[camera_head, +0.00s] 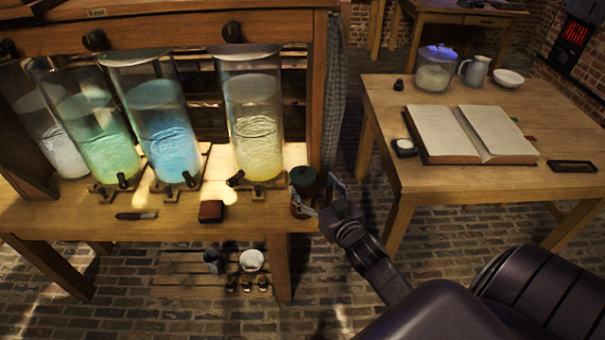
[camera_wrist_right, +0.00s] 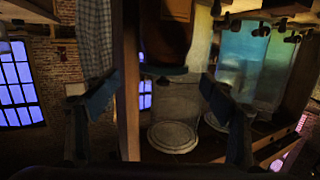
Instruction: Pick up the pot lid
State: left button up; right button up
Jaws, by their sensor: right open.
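The pot lid (camera_head: 303,177) is dark green and sits on a small brown pot at the bench's right front corner. In the right wrist view, which is upside down, the pot (camera_wrist_right: 165,28) is orange-brown at the top of the picture, with the lid's blue-green rim (camera_wrist_right: 163,71) below it. My right gripper (camera_head: 321,199) is open beside the pot, on its right and near side. In the right wrist view its two fingers (camera_wrist_right: 157,92) stand wide apart, with the lid appearing between them in the picture. Contact cannot be told. My left gripper is not in view.
Glass jars with green, blue and yellow contents (camera_head: 257,130) stand on the bench, the yellow one closest to the pot. A small dark red block (camera_head: 211,211) lies at the bench front. A second table (camera_head: 385,100) on the right holds an open book (camera_head: 450,132).

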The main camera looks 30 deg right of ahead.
aim_at(302, 175)
jog(key=shift+x, duration=0.85)
jog(key=x, duration=0.2)
jog(key=p+x, duration=0.1)
jog(key=shift+w+a+r, duration=0.1)
jog(key=shift+w+a, duration=0.15)
jog(key=shift+w, duration=0.15)
jog(key=shift+w+d+f, duration=0.1)
jog(key=shift+w+f, duration=0.1)
jog(key=shift+w, duration=0.3)
jog(key=c, duration=1.3)
jog(key=shift+r, duration=0.15)
